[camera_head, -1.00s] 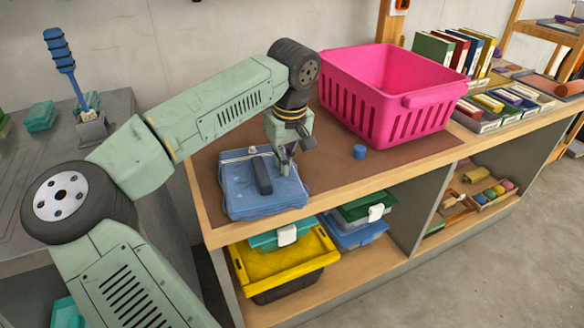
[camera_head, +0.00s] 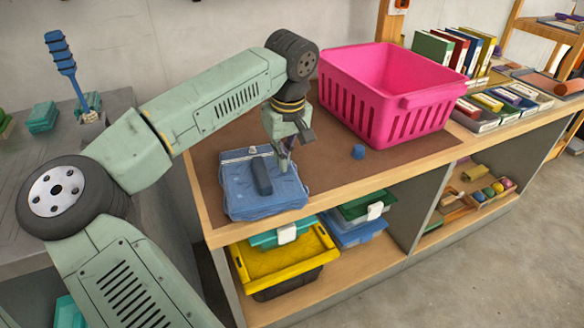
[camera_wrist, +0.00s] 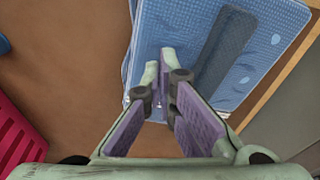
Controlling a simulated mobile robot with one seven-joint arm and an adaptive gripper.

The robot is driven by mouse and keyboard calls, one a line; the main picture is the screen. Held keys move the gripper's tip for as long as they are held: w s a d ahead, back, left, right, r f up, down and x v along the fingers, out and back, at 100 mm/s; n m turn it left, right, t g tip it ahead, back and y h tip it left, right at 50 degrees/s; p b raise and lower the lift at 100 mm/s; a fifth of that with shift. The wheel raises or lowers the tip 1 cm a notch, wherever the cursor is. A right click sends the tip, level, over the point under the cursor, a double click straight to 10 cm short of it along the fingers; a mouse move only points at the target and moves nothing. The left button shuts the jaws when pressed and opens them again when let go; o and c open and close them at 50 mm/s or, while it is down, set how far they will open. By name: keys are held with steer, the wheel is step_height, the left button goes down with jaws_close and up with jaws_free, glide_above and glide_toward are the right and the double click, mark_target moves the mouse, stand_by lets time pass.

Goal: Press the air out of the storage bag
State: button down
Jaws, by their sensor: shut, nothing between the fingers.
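The blue storage bag (camera_head: 285,190) lies flat on the brown mat on the workbench, with a pale strip along its far edge. A dark blue-grey bar (camera_head: 262,176) lies on top of the bag. In the wrist view the bag (camera_wrist: 165,25) fills the top right, with the bar (camera_wrist: 218,50) across it. My gripper (camera_head: 284,164) points down at the bag's right side, beside the bar. In the wrist view my gripper (camera_wrist: 160,60) is shut and empty, its tips over the bag's edge. Whether they touch the bag I cannot tell.
A pink basket (camera_head: 385,115) stands behind and to the right on the bench. A small blue cap (camera_head: 358,152) lies on the brown mat (camera_head: 330,170) in front of it. Books and boxes stand at the far right. The mat between bag and cap is clear.

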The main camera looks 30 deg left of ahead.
steer(key=s+a, duration=0.7)
steer(key=shift+s+a+f+b, duration=0.15)
steer(key=shift+s+a+b, duration=0.1)
steer(key=shift+a+b, duration=0.1)
steer(key=shift+f+b, duration=0.75)
steer(key=shift+f, duration=0.3)
stand_by(1.1)
steer(key=shift+r, duration=0.1)
steer(key=shift+r+p, duration=0.75)
steer(key=shift+r, duration=0.35)
steer(key=shift+r, duration=0.1)
steer(key=shift+r+p, duration=1.75)
steer(key=shift+r, duration=0.75)
step_height(320, 180, up, 12)
glide_above(236, 182)
steer(key=d, duration=0.2)
steer(key=shift+s+a+f, duration=0.1)
steer(key=shift+s, duration=0.35)
